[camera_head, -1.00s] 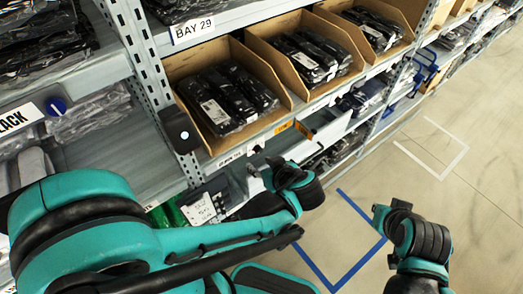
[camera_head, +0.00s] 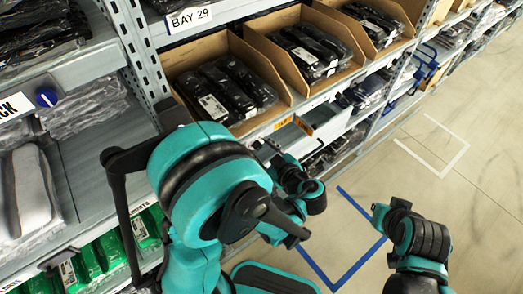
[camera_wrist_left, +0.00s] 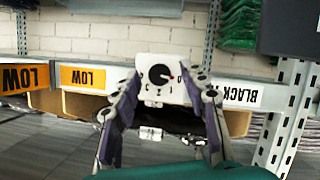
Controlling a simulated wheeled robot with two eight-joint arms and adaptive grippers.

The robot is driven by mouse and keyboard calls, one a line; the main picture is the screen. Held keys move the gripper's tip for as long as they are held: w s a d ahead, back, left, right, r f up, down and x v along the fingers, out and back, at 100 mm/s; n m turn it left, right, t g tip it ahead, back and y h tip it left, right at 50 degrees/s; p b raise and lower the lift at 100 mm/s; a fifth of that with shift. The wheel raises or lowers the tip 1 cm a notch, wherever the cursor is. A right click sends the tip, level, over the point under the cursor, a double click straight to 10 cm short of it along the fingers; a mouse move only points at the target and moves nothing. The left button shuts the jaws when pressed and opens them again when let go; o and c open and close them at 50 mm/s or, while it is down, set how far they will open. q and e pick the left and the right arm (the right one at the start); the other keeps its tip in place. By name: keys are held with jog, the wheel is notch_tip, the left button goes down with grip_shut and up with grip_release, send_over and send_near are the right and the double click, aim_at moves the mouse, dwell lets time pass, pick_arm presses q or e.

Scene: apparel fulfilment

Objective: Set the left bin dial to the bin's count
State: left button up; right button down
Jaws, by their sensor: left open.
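The dial (camera_wrist_left: 160,75) is a black round knob with a red-tipped pointer on a white plate on the shelf edge, in the left wrist view. That view is upside down; the pointer tip lies at the knob's right side. My left gripper's fingers (camera_wrist_left: 158,118) are open, one on either side below the plate; I cannot tell whether they touch it. In the head view my left gripper (camera_head: 268,153) is partly hidden by my arm at the shelf edge. The left cardboard bin (camera_head: 283,88) holds black bagged garments (camera_head: 228,88); three show. My right gripper (camera_head: 388,212) hangs over the floor.
A yellow LOW tag (camera_wrist_left: 83,77) and a BLACK label (camera_wrist_left: 238,93) flank the dial. A blue dial (camera_head: 46,97) is on the left shelf edge. The metal post (camera_wrist_left: 290,120) is close by. Floor at right is clear.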

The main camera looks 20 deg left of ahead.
pick_arm(q)
jog(key=shift+a, duration=0.1)
grip_shut()
